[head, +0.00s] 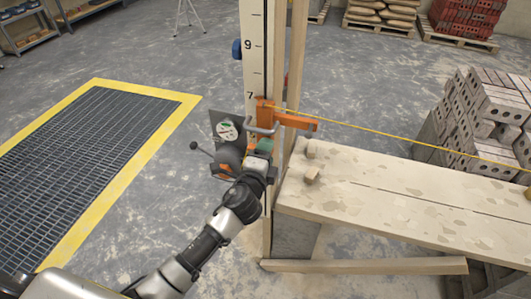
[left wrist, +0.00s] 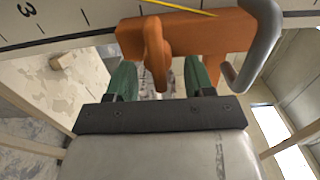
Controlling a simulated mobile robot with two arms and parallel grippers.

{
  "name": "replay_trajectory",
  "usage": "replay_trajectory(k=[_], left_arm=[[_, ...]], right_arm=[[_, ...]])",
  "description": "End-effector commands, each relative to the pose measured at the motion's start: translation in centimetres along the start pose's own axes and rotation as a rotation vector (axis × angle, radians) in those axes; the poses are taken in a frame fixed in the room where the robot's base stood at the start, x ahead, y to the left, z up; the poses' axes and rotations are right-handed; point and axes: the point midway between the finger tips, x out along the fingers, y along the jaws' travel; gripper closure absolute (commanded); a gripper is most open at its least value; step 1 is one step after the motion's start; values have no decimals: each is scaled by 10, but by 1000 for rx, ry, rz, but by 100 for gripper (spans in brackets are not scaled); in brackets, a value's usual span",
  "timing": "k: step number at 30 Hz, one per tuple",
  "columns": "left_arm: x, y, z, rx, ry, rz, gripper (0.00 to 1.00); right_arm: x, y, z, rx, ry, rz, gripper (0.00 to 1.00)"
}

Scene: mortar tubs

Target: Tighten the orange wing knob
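The orange wing knob (left wrist: 155,50) shows in the left wrist view on the underside of an orange clamp (left wrist: 225,35), with a bent grey bar (left wrist: 262,50) beside it. In the head view the clamp (head: 267,112) sits on the upright numbered board (head: 254,60). My left gripper (head: 262,148) is just below the clamp. In the left wrist view its two green fingers (left wrist: 160,75) are spread apart, with the knob's lower end in the gap, closer to the left finger. Free space shows beside the knob. My right gripper is not in view.
A yellow string (head: 400,139) runs from the clamp to the right, above a wooden plank table (head: 400,200) with small wood blocks. Bricks (head: 490,115) stand at right.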

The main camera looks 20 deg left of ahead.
Motion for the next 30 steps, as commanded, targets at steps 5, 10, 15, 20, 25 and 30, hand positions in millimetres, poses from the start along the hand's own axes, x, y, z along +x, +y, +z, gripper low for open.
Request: replay_trajectory(k=[5,10,15,20,25,30], left_arm=[[0,0,0,-1,0,0,47],[-12,2,0,-1,1,1,47],[-44,3,0,-1,1,2,47],[-76,3,0,0,1,3,47],[-99,2,0,-2,1,1,47],[-108,0,0,-1,0,0,47]], right_arm=[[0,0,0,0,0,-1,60],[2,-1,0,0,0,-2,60],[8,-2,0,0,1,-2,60],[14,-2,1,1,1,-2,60],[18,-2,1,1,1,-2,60],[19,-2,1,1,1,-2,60]])
